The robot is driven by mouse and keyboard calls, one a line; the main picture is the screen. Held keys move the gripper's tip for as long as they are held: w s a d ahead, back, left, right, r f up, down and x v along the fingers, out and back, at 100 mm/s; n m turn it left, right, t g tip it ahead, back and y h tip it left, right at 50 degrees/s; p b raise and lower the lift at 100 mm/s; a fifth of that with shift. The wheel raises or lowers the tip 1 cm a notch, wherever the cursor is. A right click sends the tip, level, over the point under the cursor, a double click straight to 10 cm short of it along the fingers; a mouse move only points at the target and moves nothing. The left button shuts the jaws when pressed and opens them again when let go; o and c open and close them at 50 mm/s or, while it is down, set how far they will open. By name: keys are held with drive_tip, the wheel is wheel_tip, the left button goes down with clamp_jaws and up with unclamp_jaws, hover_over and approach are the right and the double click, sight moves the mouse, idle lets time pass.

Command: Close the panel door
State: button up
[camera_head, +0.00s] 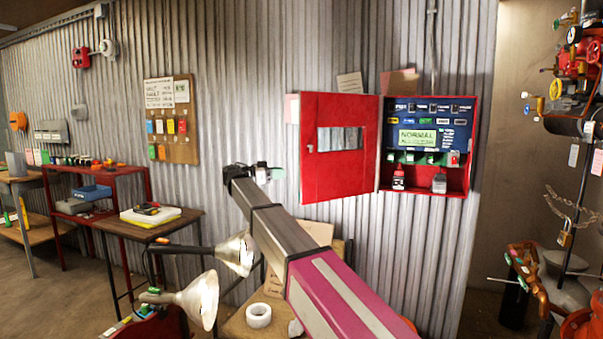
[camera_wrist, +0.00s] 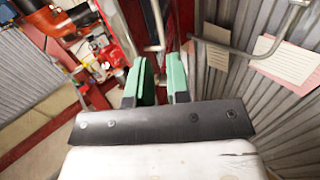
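The red panel door (camera_head: 323,182), with a small window, stands open in the head view, swung out to the left of its red box (camera_head: 456,181). The box's dark control panel is exposed. My gripper (camera_head: 272,173) is just left of the door's free edge, near its lower half. In the wrist view my gripper's green fingers (camera_wrist: 162,82) are a little apart, with no object clearly held between them. A dark red strip (camera_wrist: 181,22) beyond them may be the door edge-on. I cannot tell whether the fingers touch it.
Corrugated wall (camera_head: 240,60) lies behind the door. Paper sheets (camera_wrist: 284,68) and a bent grey pipe show close to the gripper in the wrist view. A wooden table with white tape (camera_head: 258,315) stands below my arm. Red valves (camera_head: 575,60) stand at right.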

sight(301, 172)
drive_tip(key=x, duration=0.9)
clamp_jaws()
